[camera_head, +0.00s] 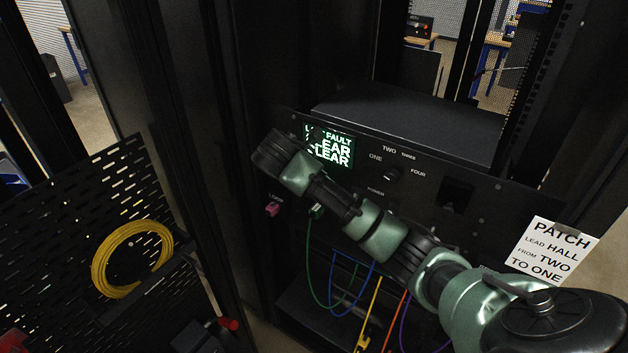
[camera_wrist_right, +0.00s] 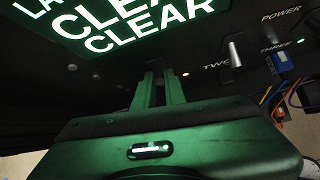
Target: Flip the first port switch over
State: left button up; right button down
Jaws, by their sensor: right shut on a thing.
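My right gripper (camera_wrist_right: 160,76) is shut at the front panel, its two green fingers nearly together just left of the label TWO. The first port switch is between the fingertips and hidden by them. A red light (camera_wrist_right: 185,73) glows just right of the fingers. A pale switch lever (camera_wrist_right: 235,52) stands right of the label TWO, apart from the gripper. In the head view my right arm crosses the black panel (camera_head: 480,200), and its fingertips are hidden. My left gripper is not in view.
A lit screen (camera_head: 330,147) shows FAULT and CLEAR. A selector knob (camera_head: 392,174) sits right of it. A pink plug (camera_head: 272,209) and coloured cables (camera_head: 372,310) are below. A paper sign (camera_head: 552,252) hangs right. A yellow cable coil (camera_head: 130,258) hangs on the pegboard at left.

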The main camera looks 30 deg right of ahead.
jog(key=c, duration=1.5)
grip_release()
jog(key=shift+a, duration=0.1)
jog(key=shift+v, duration=3.8)
jog(key=shift+s, duration=0.1)
